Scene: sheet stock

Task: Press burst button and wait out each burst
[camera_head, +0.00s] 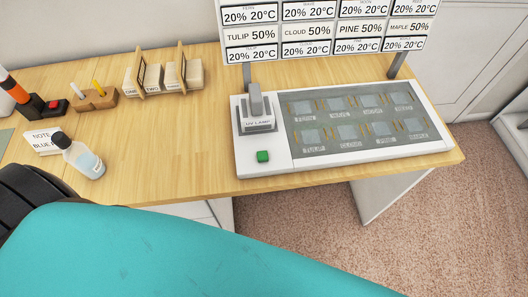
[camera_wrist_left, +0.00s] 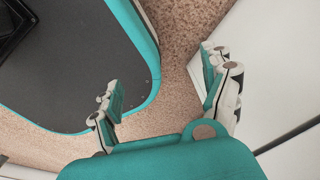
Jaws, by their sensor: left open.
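A red button (camera_head: 54,103) on a small dark box stands at the table's left. My left gripper (camera_wrist_left: 162,84) is open and empty in the left wrist view, above the carpet and beside my base. Neither gripper shows in the head view.
A board of labels (camera_head: 335,35) stands on posts behind the station. A clear bottle (camera_head: 78,158), a note card (camera_head: 43,140), a wooden block with pegs (camera_head: 92,99) and card holders (camera_head: 143,84) are on the left. The table's middle is clear.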

